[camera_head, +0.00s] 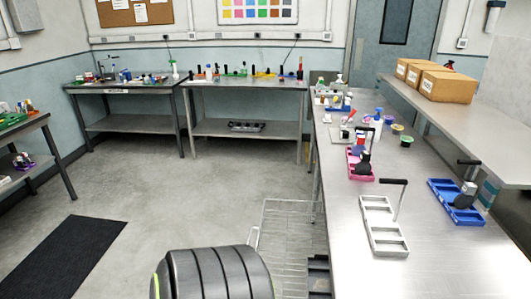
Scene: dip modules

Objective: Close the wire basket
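The wire basket (290,222) is a flat silvery wire grid low beside the left edge of the steel table (450,268). It sticks out from under the table over the floor. A pale loop like a handle (253,238) shows on its left side. Its lower left part is hidden behind a dark ribbed rounded body, which appears to be part of me. I see nothing clearly inside the basket. Neither of my grippers is in view.
A grey tray (370,210), a blue tray (444,196) and a pink tray (352,164) sit on the steel table. A black mat (66,262) lies at left. The floor between mat and basket is mostly clear. Workbenches (240,130) line the back wall.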

